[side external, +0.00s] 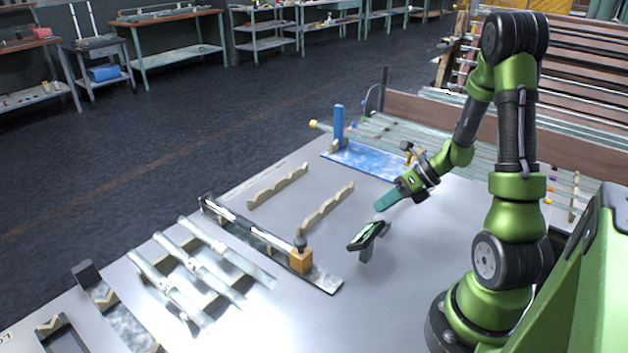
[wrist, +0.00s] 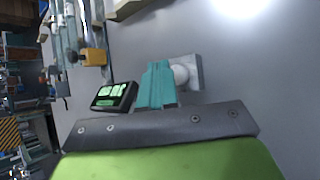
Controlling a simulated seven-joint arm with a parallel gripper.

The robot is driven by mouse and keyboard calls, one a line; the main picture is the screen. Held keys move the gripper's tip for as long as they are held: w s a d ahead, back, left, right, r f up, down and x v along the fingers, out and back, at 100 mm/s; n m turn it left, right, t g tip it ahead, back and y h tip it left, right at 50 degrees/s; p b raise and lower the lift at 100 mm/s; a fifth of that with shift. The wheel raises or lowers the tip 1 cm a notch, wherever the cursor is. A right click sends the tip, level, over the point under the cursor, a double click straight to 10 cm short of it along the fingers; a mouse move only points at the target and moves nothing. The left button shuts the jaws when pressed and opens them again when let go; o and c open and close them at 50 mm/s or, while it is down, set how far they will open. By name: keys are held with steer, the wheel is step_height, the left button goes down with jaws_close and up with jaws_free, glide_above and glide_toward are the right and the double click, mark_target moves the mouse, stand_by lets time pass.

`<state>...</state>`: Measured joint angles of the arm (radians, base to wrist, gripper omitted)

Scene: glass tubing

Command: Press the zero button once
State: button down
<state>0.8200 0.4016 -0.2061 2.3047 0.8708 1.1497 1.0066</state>
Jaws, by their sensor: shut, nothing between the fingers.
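A small dark panel with lit green fields (side external: 367,235) stands tilted on a short post on the table. It also shows in the wrist view (wrist: 114,96), left of my fingers; I cannot tell which of its fields is the zero button. My gripper (side external: 379,207) has teal fingers and is shut and empty. It is above and a little behind the panel, apart from it in the side view. In the wrist view the fingertips (wrist: 158,68) point past the panel's right side, towards a white rounded piece on a grey block (wrist: 187,72).
A long dark rail with an orange block (side external: 301,261) lies left of the panel. A blue-and-white plate with a blue post (side external: 339,127) is behind. The table in front of the panel is clear.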

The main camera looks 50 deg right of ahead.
steer(key=shift+f, duration=0.45)
steer(key=shift+f, duration=0.45)
stand_by(0.7)
stand_by(0.3)
steer(key=shift+r, duration=0.9)
steer(key=shift+r, duration=2.5)
